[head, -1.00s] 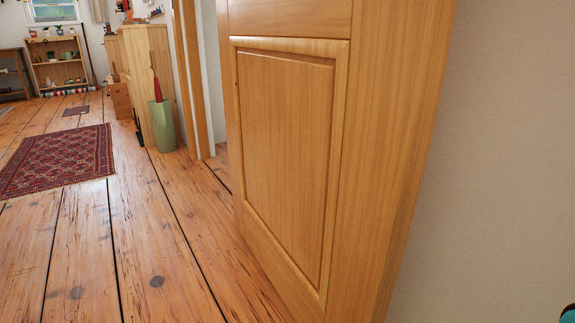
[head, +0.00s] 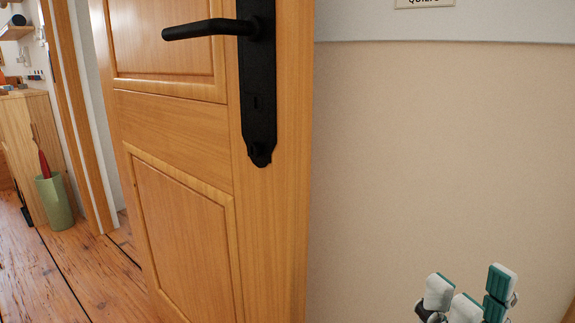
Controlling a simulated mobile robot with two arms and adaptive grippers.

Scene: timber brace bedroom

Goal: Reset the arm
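My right gripper (head: 469,289) shows at the lower right of the head view, with white and teal finger pads pointing up. Its fingers stand apart with nothing visible between them. The rest of that arm is mostly below the picture. It is in front of the plain wall, to the right of the door's edge, and touches nothing that I can see. My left gripper is not in view.
A wooden door (head: 180,118) stands open, with a black lever handle (head: 205,29) on a black plate. The beige wall (head: 430,150) is at the right. A green bin (head: 55,202) stands on the plank floor (head: 40,275) at the left.

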